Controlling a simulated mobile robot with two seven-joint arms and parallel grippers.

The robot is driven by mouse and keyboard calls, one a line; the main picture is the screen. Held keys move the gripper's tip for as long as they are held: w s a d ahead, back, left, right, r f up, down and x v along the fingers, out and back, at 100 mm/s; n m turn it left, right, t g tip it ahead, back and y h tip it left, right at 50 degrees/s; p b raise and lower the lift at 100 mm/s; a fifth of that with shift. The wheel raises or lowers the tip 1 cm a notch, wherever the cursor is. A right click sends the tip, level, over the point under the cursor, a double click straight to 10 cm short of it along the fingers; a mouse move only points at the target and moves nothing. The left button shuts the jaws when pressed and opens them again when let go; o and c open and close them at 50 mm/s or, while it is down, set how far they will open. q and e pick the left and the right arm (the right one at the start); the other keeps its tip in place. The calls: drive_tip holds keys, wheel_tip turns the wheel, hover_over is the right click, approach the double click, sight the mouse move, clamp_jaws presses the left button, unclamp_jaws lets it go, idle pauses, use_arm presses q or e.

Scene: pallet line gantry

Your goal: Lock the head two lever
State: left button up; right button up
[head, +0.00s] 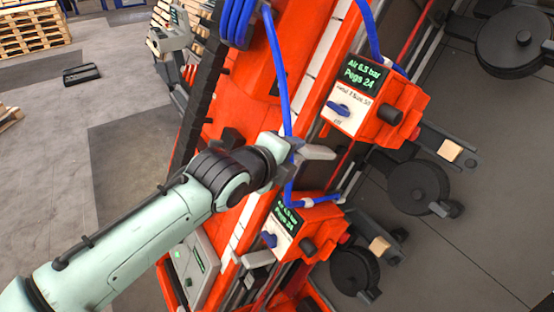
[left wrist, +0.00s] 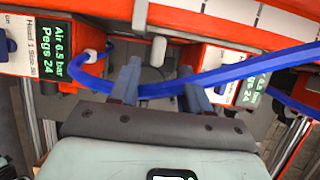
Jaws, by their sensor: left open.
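The head two unit is an orange box (head: 375,100) with a green-lit display and a white panel in the head view. A small blue knob (head: 341,108) is on that panel. A pale grey block (head: 318,152) sticks out below the box; I cannot tell whether this or the knob is the lever. My left gripper (head: 290,148) is beside the grey block. In the left wrist view its open fingers (left wrist: 161,84) point at the orange frame, with a small pale part (left wrist: 158,50) beyond the gap. A blue hose crosses the fingers. My right gripper is not in view.
The head one box (head: 295,228) has its own blue knob and pale block; it also shows in the left wrist view (left wrist: 30,48). Blue hoses (head: 279,75) hang close to my gripper. Black round parts (head: 415,187) and wooden blocks stand to the right.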

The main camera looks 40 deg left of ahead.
use_arm(q)
drive_tip(key=v, duration=0.5)
drive_tip(key=shift+s, duration=0.1)
idle(0.4)
